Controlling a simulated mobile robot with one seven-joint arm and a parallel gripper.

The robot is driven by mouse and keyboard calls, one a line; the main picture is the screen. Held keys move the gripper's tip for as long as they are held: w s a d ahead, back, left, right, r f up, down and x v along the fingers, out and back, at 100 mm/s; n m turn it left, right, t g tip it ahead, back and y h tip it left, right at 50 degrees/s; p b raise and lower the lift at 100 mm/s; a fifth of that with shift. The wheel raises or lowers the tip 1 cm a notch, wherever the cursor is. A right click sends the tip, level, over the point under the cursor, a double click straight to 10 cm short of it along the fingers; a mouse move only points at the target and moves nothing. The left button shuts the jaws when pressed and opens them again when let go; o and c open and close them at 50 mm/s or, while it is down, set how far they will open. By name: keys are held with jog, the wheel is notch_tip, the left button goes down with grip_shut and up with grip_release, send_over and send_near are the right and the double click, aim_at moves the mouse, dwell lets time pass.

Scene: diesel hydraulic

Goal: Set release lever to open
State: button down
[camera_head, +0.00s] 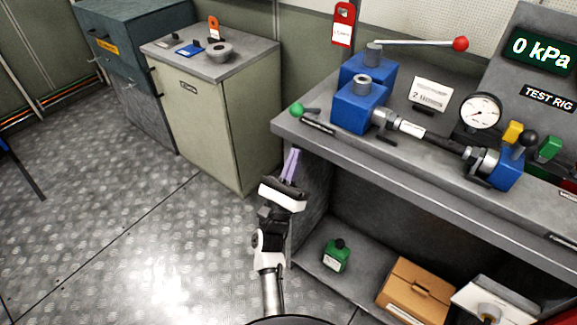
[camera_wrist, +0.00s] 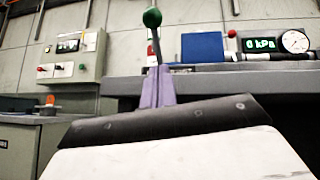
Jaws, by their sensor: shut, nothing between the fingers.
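A lever with a green ball knob (camera_head: 297,109) juts from the left end of the blue pump block (camera_head: 358,106) on the bench. I cannot read a label naming it the release lever. In the wrist view its green knob (camera_wrist: 152,18) stands straight above my fingertips, on a thin rod. My gripper (camera_head: 292,152), with purple fingers, is shut and empty, just off the bench's front left corner and below the knob. The fingers (camera_wrist: 157,70) also show in the wrist view. They appear apart from the lever.
The bench (camera_head: 440,172) edge lies right of my gripper. A long red-knobbed handle (camera_head: 460,44), a gauge (camera_head: 480,110) and a 0 kPa display (camera_head: 541,50) are on the bench side. Floor (camera_head: 120,230) is clear leftward.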

aim_at(307, 110)
jog(key=p+x, duration=0.1)
jog(key=x, duration=0.3)
jog(key=shift+r+p, duration=0.3)
jog(key=shift+p, duration=0.05)
jog(key=shift+a+r+p, duration=0.25)
jog(key=shift+r+p, duration=0.55)
jog(key=shift+r, duration=0.3)
jog(key=shift+a+r+p, duration=0.1)
jog(key=shift+r+p, duration=0.25)
jog(key=shift+r, duration=0.2)
jog(key=shift+r, duration=0.15)
